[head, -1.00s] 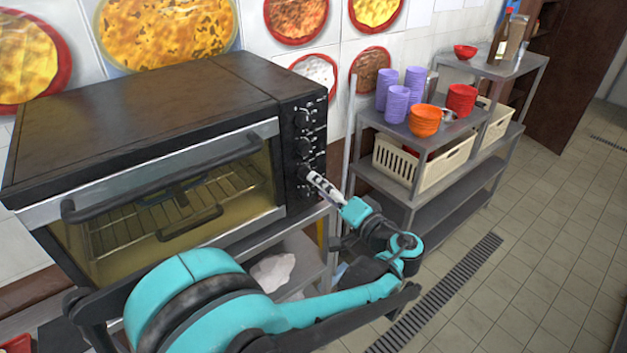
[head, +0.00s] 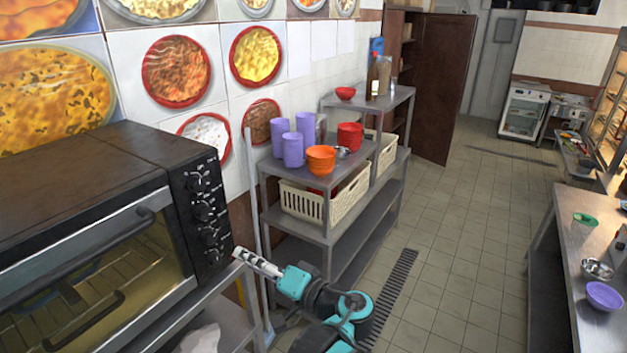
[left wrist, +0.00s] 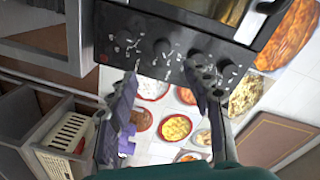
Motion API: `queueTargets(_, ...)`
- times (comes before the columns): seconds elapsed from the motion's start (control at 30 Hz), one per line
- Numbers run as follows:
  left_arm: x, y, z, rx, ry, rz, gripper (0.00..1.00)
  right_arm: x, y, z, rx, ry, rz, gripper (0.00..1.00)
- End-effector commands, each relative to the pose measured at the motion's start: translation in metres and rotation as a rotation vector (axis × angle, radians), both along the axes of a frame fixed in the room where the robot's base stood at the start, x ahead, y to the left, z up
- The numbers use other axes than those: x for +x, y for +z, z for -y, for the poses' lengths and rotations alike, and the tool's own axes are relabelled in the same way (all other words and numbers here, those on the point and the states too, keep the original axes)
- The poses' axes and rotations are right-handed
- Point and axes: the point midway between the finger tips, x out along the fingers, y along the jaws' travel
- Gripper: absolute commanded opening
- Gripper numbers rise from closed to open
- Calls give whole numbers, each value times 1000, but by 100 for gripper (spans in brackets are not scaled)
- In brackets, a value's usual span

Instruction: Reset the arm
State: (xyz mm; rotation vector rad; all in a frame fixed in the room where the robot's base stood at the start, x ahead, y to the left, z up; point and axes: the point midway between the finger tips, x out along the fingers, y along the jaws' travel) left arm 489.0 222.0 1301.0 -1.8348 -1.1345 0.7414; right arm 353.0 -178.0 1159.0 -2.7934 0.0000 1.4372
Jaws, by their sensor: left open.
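My left gripper (head: 243,257) is in front of the lower right corner of the black oven (head: 85,185), with its white and black fingers pointing toward it. The oven's control panel (head: 201,212) has several dark knobs. In the left wrist view my left gripper (left wrist: 160,72) has its two fingers spread apart, with nothing held between them. The control panel also shows there (left wrist: 165,48), beyond the fingertips and upside down. Whether the fingertips touch the panel is hard to tell, but they look apart. My right gripper is not in view.
A metal shelf (head: 343,218) with purple cups (head: 293,150), orange bowls (head: 321,160) and cream baskets (head: 302,203) stands right of the oven. A steel counter (head: 590,255) with bowls is at the right. The tiled floor (head: 465,225) between them is clear.

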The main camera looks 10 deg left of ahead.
Motion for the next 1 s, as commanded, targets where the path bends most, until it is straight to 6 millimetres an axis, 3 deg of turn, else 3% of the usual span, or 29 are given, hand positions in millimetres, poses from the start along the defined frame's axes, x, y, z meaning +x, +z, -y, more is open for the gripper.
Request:
queueTargets(0.07,-5,-14,-9,-40,-4,-36,50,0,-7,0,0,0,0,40)
queueTargets(0.17,-17,-51,-28,-162,-28,-130,50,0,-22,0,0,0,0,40)
queueTargets(0.3,-53,-130,-43,-445,-108,-277,50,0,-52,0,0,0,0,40)
queueTargets(0.4,-82,-182,-33,-669,-191,-326,50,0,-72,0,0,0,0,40)
queueTargets(0.5,-107,-221,-11,-877,-277,-318,50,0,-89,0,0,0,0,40)
queueTargets(0.6,-123,-245,12,-1043,-353,-270,50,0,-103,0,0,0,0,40)
queueTargets(0.7,-131,-255,29,-1156,-410,-213,50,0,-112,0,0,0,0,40)
queueTargets(1.0,-135,-257,45,-1247,-458,-152,50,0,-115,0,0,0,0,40)
